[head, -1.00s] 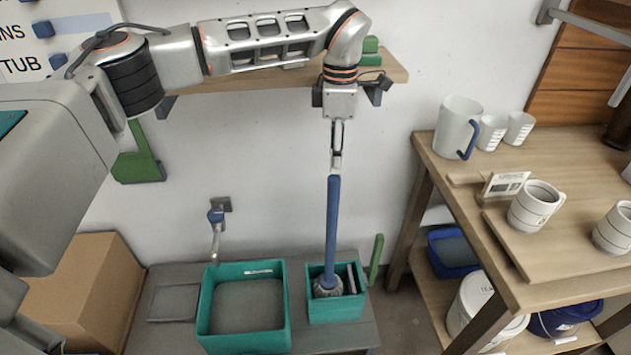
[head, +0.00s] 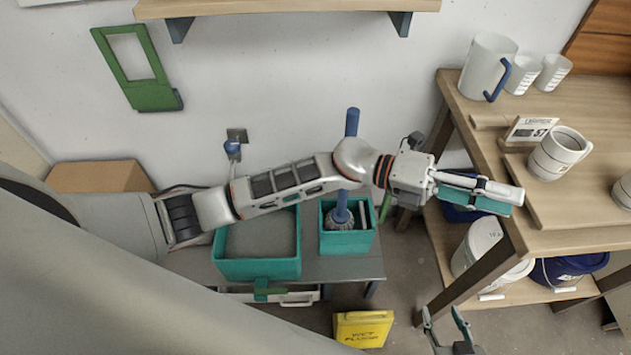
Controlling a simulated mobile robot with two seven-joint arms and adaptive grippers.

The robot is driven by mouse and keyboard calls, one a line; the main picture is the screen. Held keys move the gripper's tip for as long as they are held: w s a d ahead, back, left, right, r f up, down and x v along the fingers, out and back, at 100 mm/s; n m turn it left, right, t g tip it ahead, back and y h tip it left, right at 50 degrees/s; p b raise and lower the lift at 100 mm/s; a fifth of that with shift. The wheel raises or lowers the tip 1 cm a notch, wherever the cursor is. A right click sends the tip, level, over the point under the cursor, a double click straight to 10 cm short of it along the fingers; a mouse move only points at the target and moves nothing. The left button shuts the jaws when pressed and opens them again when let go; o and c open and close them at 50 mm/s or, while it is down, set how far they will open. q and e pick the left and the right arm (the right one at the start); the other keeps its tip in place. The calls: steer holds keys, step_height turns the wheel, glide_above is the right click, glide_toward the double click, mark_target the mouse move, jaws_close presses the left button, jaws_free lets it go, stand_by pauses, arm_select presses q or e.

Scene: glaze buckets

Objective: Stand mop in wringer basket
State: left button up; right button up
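The mop stands upright, its blue handle (head: 352,122) crossed in the middle by my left arm. Its grey head (head: 345,219) sits inside the small teal wringer basket (head: 347,242), towards the left side. My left gripper (head: 505,198) is well to the right of the mop, beside the wooden table's edge. Its fingers overlap in this view but look apart, with a teal pad face showing and nothing held. My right gripper (head: 445,315) is low in the picture, open and empty, far from the mop.
A larger teal tub (head: 258,268) stands left of the basket on the grey bench (head: 345,268). A yellow wet-floor sign (head: 363,328) is below. The wooden table (head: 555,240) at right holds mugs and a jug (head: 485,65), close to my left gripper.

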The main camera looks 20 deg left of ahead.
arm_select(q)
steer(key=w+a+f+n+t+y, duration=0.3)
steer(key=a+f+n+t+y, duration=0.35)
steer(key=n, duration=0.75)
steer(key=w+a+f+n+t+y, duration=0.35)
steer(key=a+f+n+t, duration=0.45)
steer(key=a+n+t, duration=0.45)
steer(key=s+a+f+n+g+y, duration=0.3)
steer(key=s+a+f+n, duration=0.2)
steer(key=s+a+f, duration=0.3)
steer(key=s+a+f+n+g+y, duration=0.3)
steer(key=s+a+f+n, duration=0.3)
steer(key=a+f, duration=0.3)
step_height(320, 180, down, 4)
steer(key=shift+s+r+y, duration=0.15)
steer(key=shift+s+y, duration=0.45)
steer(key=shift+s, duration=0.25)
